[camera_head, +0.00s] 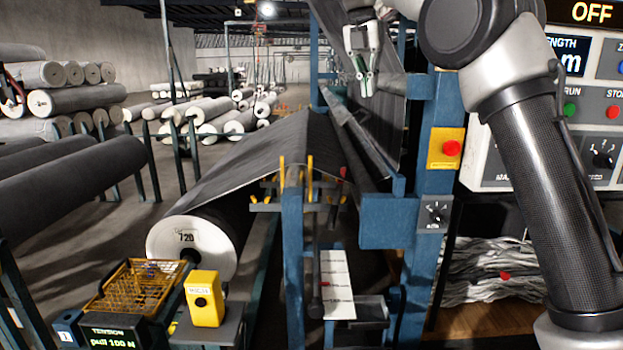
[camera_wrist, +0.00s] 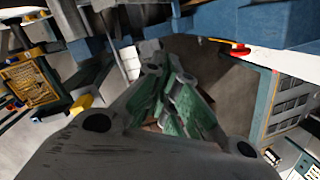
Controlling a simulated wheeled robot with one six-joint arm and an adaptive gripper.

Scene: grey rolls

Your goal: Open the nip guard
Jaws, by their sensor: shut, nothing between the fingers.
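No label marks the nip guard. A long grey slanted bar or panel (camera_head: 358,135) runs along the machine beside the fabric web, and it may be the guard; I cannot tell whether it is open or shut. My gripper (camera_head: 367,88) is above the far part of this panel, pointing down, shut and empty. In the wrist view its green-padded fingers (camera_wrist: 178,100) are together with nothing between them. Any contact with the panel cannot be made out.
A blue post (camera_head: 425,240) carries a yellow box with a red button (camera_head: 451,148). A yellow mesh cage (camera_head: 135,288) stands by the large roll (camera_head: 190,245) at lower left. The control console (camera_head: 590,120) is at right. Grey rolls (camera_head: 70,100) fill the left racks.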

